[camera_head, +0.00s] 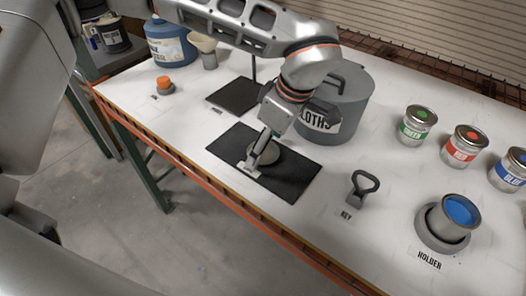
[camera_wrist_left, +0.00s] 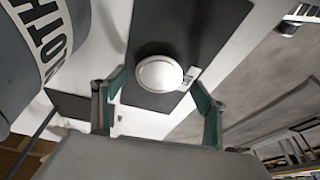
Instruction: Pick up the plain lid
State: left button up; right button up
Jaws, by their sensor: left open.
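The plain lid is a pale round disc that lies flat on a black mat (camera_head: 292,181). In the head view its near part is hidden by my left gripper, and its visible edge (camera_head: 268,158) shows beside the finger. In the left wrist view the whole lid (camera_wrist_left: 160,75) shows, between the two green-grey fingers of my left gripper (camera_wrist_left: 158,84). My left gripper (camera_head: 263,146) points down over the lid, open, with nothing held. I cannot tell how far above the lid the fingertips are. My right gripper is not in view.
A large grey cloths bin (camera_head: 345,108) stands close behind the gripper. A key (camera_head: 361,187), a holder with a blue-filled can (camera_head: 436,236) and several paint cans are to the right. Another black mat (camera_head: 232,96) lies behind. An orange rail (camera_head: 200,178) edges the table.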

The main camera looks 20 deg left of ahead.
pick_arm(q)
jog(key=shift+w+a+f, duration=0.1)
jog(key=shift+a+f, duration=0.05)
jog(key=shift+f, duration=0.45)
jog(key=c, duration=0.8)
jog(key=shift+r, duration=0.15)
